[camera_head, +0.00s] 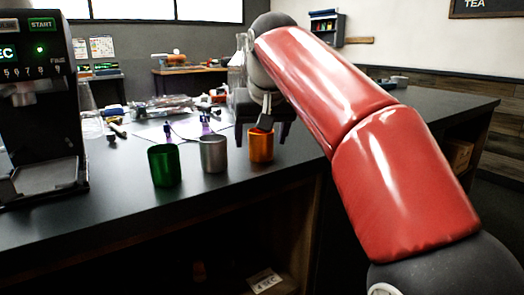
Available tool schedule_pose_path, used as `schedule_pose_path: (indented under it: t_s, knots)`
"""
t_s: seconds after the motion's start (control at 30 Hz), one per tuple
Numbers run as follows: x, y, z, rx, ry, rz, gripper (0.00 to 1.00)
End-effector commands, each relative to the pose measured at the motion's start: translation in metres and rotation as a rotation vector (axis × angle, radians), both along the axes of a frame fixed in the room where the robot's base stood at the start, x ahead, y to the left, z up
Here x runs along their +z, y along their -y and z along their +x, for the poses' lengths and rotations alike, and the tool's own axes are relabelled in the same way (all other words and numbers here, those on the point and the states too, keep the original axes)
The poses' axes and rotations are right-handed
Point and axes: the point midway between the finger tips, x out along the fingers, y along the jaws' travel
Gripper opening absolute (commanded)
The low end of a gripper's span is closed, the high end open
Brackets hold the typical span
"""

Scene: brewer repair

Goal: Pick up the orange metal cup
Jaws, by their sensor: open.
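The orange metal cup (261,148) stands upright on the dark counter, at the right end of a row of three cups. A silver cup (213,155) stands just left of it, and a green cup (164,166) is further left. My gripper (265,120) points down over the orange cup, with a dark fingertip at or just above its rim. The gripper is open. The view does not show clearly whether a finger is inside the cup or behind it. My red arm reaches in from the right.
A black brewer (40,100) with a lit panel stands at the left of the counter (130,225). Papers, tools and small parts lie behind the cups. A glass vessel (88,110) stands beside the brewer. The counter in front of the cups is clear.

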Motion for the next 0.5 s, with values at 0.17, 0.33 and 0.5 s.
schedule_pose_path:
  t_s: [0.17,0.33,0.5]
  knots:
    - [-0.0105,-0.0008,0.0058,-0.001,0.001,0.001,0.72]
    - [-0.0100,-0.0008,0.0059,-0.001,0.001,0.001,0.72]
    - [-0.0097,-0.0009,0.0057,0.000,0.002,0.000,0.53]
